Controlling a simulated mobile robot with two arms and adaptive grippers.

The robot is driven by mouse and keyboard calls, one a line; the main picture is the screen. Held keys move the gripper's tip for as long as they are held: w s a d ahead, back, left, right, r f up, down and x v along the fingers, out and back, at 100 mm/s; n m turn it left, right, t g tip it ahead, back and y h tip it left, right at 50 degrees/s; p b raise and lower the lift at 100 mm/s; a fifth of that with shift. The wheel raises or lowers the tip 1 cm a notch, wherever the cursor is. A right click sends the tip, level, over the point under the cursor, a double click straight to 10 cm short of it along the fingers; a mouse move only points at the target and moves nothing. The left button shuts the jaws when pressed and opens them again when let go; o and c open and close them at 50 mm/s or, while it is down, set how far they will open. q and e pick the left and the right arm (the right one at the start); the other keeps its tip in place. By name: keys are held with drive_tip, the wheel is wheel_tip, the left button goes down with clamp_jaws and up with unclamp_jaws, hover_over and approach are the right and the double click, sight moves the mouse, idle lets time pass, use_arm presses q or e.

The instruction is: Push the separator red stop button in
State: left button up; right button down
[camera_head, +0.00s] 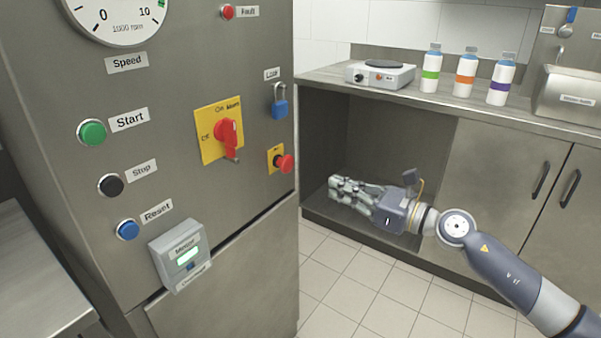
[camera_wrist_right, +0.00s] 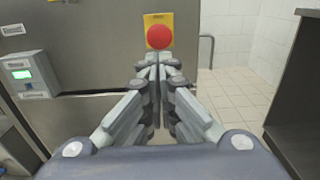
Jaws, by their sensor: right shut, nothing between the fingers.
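The red stop button (camera_head: 284,163) stands out from a yellow plate (camera_head: 272,155) near the right edge of the grey cabinet's front. It also shows in the right wrist view (camera_wrist_right: 159,37), just above the fingertips and in line with them. My right gripper (camera_head: 334,189) is shut and empty, to the right of the button and slightly lower in the head view, with a gap between them. In the right wrist view its fingertips (camera_wrist_right: 157,66) meet in the middle. My left gripper is not in view.
The cabinet front also carries a red rotary switch (camera_head: 226,136), a blue padlock (camera_head: 280,106), Start (camera_head: 92,132), Stop (camera_head: 111,185) and Reset (camera_head: 127,229) buttons, and a protruding meter box (camera_head: 180,256). Bottles (camera_head: 431,70) and a hotplate (camera_head: 380,74) stand on the counter behind. Floor shows between.

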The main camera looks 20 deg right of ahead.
sight(291, 168)
drive_tip(key=p+x, duration=0.1)
drive_tip(key=x, duration=0.8)
drive_tip(key=shift+w+a, duration=0.1)
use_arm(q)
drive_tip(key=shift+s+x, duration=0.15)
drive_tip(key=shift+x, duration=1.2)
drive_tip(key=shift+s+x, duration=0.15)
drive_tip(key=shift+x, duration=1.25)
use_arm(e)
drive_tip(key=shift+w+a, duration=0.4)
drive_tip(key=shift+w, duration=0.15)
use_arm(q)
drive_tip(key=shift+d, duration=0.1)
use_arm(e)
drive_tip(key=shift+w+a, duration=0.25)
drive_tip(key=shift+w+a+r+p, duration=0.15)
drive_tip(key=shift+w+a+p, duration=0.05)
drive_tip(key=shift+w+p, duration=0.1)
drive_tip(key=shift+r, duration=0.1)
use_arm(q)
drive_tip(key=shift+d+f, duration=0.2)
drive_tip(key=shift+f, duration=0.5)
use_arm(e)
drive_tip(key=shift+d, duration=0.1)
drive_tip(key=shift+r, duration=0.1)
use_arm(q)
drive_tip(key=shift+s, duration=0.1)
